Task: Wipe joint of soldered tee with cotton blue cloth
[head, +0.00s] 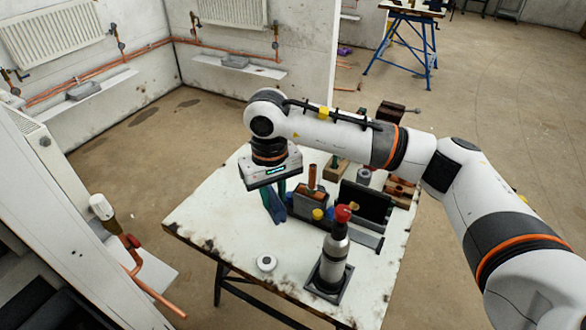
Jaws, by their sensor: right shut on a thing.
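My right arm comes in from the right, and its gripper (275,190) points down over the white worktable. It is shut on a blue cloth (273,209), which hangs just below the jaws near the tabletop; the fingers are mostly hidden by the hand. An upright copper piece (312,178) stands in a dark holder just right of the cloth, apart from it. I cannot tell whether this is the soldered tee or where its joint is. My left gripper is not in view.
The worktable (205,222) has a clear left side. A red-topped torch cylinder (333,250) stands near its front, beside a small round white tin (266,263). A dark box (366,205) sits at right. Copper pipework (150,285) juts from the wall unit at lower left.

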